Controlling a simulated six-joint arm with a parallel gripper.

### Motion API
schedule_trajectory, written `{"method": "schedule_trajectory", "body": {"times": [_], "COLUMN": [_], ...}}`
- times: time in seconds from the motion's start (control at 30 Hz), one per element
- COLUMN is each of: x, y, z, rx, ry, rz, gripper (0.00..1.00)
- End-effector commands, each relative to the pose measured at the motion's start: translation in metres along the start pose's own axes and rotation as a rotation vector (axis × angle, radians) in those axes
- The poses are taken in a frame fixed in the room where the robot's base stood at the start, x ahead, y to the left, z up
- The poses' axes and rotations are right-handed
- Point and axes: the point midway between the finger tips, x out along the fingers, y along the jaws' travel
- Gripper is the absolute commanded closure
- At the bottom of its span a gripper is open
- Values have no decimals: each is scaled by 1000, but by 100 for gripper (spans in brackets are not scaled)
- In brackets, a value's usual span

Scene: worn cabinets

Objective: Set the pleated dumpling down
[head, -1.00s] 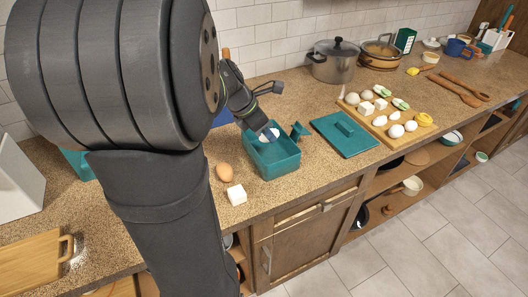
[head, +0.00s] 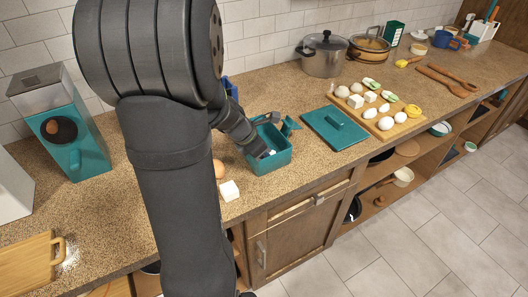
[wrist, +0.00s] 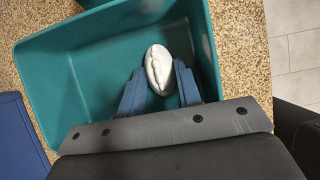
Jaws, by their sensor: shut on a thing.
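The pleated dumpling (wrist: 158,70) is white and oval, with a crease along it. My gripper (wrist: 160,86) is shut on it, one blue-grey finger on each side. In the wrist view they are over the inside of an open teal box (wrist: 75,80). The head view shows my gripper (head: 266,152) reaching down into this teal box (head: 272,166) on the counter. Only a small white bit of the dumpling (head: 271,153) shows there. I cannot tell whether the dumpling touches the box floor.
A brown egg (head: 219,169) and a white cube (head: 229,190) lie left of the box. A teal lid (head: 335,128) lies to its right, then a wooden board (head: 401,131) with several food pieces. A steel pot (head: 323,58) stands behind.

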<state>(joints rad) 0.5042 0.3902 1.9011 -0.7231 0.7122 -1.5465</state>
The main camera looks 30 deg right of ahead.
Motion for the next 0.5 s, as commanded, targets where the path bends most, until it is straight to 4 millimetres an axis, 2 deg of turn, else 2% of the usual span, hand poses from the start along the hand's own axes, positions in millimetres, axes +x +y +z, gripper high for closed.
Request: {"method": "schedule_trajectory", "body": {"times": [0.23,0.27,0.37,0.5], "x": [2,3,2,2], "y": [0,0,0,0], "z": [-1,-2,-1,-1], "rx": [1,1,1,1], "ry": [0,0,0,0], "rz": [-1,-1,0,0], "gripper": [90,67,47,47]}}
